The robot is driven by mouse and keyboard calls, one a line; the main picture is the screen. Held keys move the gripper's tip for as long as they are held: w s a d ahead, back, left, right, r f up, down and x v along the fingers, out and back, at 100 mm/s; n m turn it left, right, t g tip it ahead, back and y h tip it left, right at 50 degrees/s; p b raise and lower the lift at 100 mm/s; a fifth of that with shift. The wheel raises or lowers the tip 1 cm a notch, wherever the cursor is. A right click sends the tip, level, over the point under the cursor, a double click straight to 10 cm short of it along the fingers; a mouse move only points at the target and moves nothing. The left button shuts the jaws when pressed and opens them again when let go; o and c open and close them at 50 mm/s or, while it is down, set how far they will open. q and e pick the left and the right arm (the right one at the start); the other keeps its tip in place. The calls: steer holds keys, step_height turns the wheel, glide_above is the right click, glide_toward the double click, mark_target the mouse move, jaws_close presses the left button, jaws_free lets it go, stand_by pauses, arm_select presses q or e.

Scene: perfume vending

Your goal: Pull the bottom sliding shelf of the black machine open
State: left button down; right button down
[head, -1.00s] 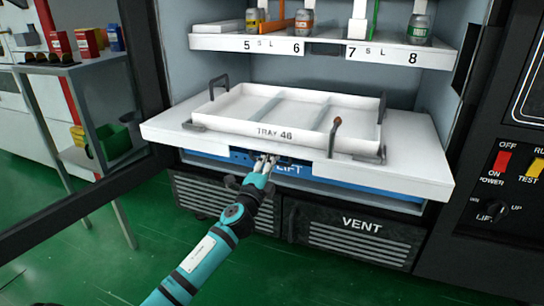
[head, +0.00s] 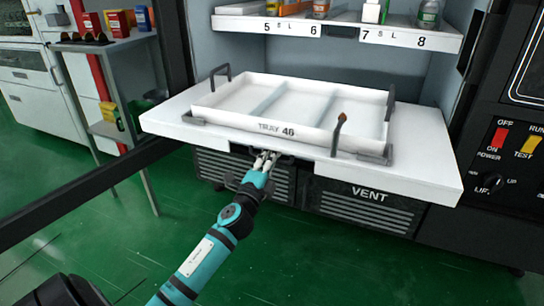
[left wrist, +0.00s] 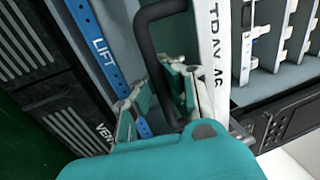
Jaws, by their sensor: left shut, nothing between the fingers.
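The bottom sliding shelf (head: 425,165) is a white board that juts out of the black machine toward me in the head view. My right gripper is out of view.
An upper shelf (head: 375,32) with bottles is above. Dark vents (head: 365,208) are below. A control panel (head: 510,150) is at the right. A grey side table (head: 110,50) with boxes stands at the left. The green floor in front is clear.

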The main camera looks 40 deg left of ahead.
arm_select(q)
steer(key=c, duration=2)
jaws_free()
steer(key=shift+f, duration=0.1)
steer(key=shift+c, duration=0.2)
steer(key=o, duration=0.4)
steer(key=v, duration=1.2)
